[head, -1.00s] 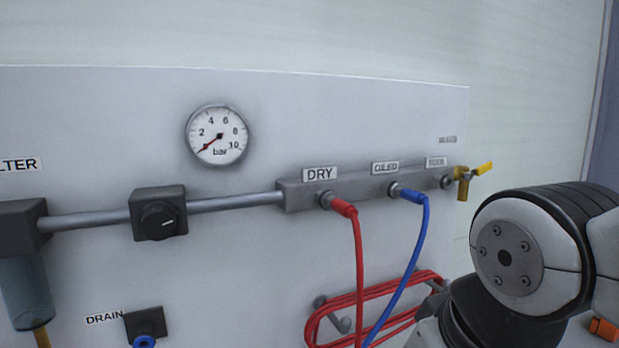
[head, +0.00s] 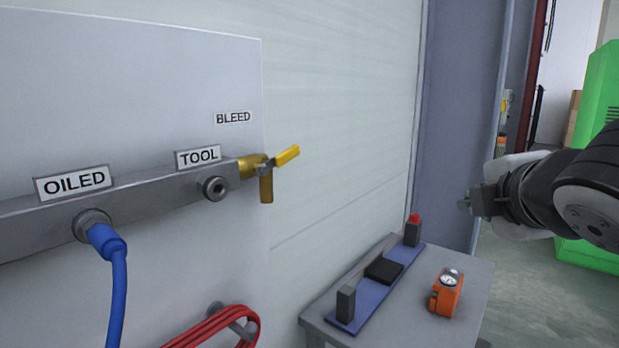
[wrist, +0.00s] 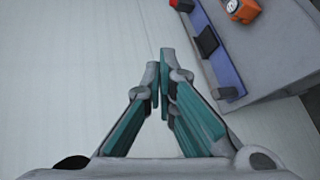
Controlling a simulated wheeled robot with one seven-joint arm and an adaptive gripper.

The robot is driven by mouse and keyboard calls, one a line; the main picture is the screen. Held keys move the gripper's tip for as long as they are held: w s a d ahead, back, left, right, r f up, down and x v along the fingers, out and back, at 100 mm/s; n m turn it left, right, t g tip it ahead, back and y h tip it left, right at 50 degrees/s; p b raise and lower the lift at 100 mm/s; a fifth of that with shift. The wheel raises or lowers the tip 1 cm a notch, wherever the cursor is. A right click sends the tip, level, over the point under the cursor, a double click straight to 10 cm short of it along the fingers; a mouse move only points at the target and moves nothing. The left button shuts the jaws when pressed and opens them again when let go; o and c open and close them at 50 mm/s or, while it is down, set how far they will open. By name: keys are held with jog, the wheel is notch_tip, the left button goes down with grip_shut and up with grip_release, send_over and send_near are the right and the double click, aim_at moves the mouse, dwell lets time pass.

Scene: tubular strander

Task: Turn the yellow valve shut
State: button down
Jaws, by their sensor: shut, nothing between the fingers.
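The yellow valve handle (head: 287,155) sits on a brass valve body (head: 252,167) at the right end of the grey manifold, under the BLEED label. The handle points out to the right and slightly up, and a brass outlet hangs down below it. My gripper (head: 464,203) is well to the right of the valve in the head view, apart from it. In the wrist view my gripper's fingers (wrist: 164,90) are shut with nothing between them. The valve does not show in the wrist view.
A small grey table (head: 400,315) below holds a blue strip (head: 372,303) with blocks and an orange gauge device (head: 447,292). A blue hose (head: 117,280) and a coiled red hose (head: 225,322) hang at the left. A green cabinet (head: 604,140) stands behind on the right.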

aim_at(279, 160)
jog(key=w+a+r+n+t+y, duration=0.1)
jog(key=w+a+r+n+y, duration=0.25)
jog(key=n, duration=0.55)
jog(key=w+a+n+t+y, duration=0.1)
jog(key=w+a+n+y, duration=0.1)
jog(key=a+n+y, duration=0.35)
jog(key=s+a+f+n+g+y+b, duration=0.1)
jog(key=s+a+f+n+g+y, duration=0.2)
jog(key=n, duration=0.5)
jog(key=a+n+g+y, duration=0.1)
jog(key=a+n+g, duration=0.1)
jog(key=a+n, duration=0.45)
jog(key=w+a+f+n+b, duration=0.1)
jog(key=w+a+f, duration=0.2)
jog(key=w+a, duration=0.3)
jog(key=shift+s+r+p, duration=0.2)
jog(key=shift+r+p, duration=0.35)
jog(key=shift+r, duration=0.4)
jog(key=shift+s+r+p, duration=0.15)
jog(key=shift+r+p, duration=0.4)
jog(key=shift+r, duration=0.35)
